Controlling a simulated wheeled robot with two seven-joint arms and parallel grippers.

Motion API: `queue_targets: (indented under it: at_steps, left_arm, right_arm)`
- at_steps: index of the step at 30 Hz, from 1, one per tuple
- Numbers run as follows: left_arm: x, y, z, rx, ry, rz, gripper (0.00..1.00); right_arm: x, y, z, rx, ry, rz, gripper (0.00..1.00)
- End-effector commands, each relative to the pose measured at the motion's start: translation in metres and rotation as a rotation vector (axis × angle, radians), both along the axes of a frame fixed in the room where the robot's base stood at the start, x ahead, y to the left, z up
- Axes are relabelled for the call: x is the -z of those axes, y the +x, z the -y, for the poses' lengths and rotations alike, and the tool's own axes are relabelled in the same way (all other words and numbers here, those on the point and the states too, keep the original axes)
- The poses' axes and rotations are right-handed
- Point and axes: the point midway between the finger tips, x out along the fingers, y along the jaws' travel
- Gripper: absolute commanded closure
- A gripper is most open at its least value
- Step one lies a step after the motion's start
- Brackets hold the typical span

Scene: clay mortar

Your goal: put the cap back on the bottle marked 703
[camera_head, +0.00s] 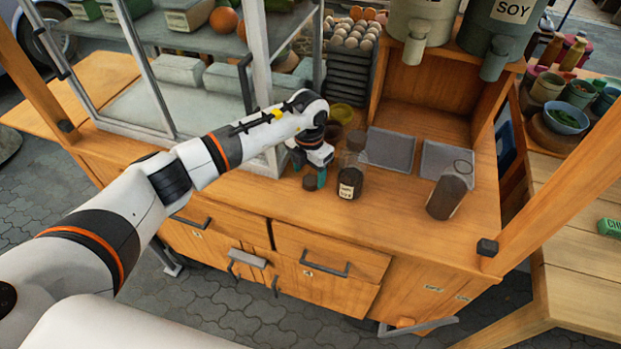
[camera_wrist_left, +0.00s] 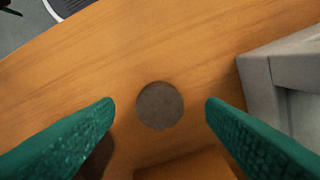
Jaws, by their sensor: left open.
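A dark round cap (camera_head: 310,183) lies on the wooden counter near its front edge. In the left wrist view, the cap (camera_wrist_left: 160,105) shows from above, between the fingertips and apart from both. My left gripper (camera_head: 313,170) is open above the cap, its green fingers pointing down; they also show in the wrist view (camera_wrist_left: 160,108). A bottle with dark contents and a pale label (camera_head: 350,180) stands just right of the gripper. A second dark bottle (camera_head: 446,196) stands farther right. My right gripper is out of view.
Two grey trays (camera_head: 389,149) (camera_head: 434,157) lie behind the bottles. Stacked egg trays (camera_head: 350,75) and small bowls (camera_head: 341,113) are behind. The counter between the two bottles is clear.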

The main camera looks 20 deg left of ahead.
Motion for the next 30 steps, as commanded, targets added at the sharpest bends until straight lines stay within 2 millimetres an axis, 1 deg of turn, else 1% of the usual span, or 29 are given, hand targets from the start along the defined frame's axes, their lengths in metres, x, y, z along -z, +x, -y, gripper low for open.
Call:
queue_targets:
  at_steps: [1, 3, 6, 17, 18, 25, 30]
  left_arm:
    - [0.006, -0.001, 0.001, -0.001, -0.001, -0.004, 0.35]
    - [0.016, 0.000, 0.001, -0.001, -0.001, -0.003, 0.35]
    - [0.024, 0.000, 0.000, 0.000, 0.000, -0.001, 0.35]
    - [0.026, 0.000, 0.000, 0.001, -0.001, 0.000, 0.35]
    - [0.026, 0.000, 0.000, 0.001, -0.001, 0.000, 0.42]
    - [0.026, 0.000, 0.000, 0.000, -0.001, 0.000, 0.79]
    - [0.026, 0.000, 0.000, 0.000, 0.000, 0.001, 0.81]
  right_arm:
    - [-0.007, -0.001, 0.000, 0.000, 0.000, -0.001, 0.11]
    - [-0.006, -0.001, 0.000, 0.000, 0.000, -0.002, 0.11]
    - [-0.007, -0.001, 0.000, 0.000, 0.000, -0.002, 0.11]
    - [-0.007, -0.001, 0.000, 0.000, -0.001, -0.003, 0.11]
    - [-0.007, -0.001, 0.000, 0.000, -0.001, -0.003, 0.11]
    - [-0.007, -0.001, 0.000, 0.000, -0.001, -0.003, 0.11]
    - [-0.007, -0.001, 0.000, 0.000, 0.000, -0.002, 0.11]
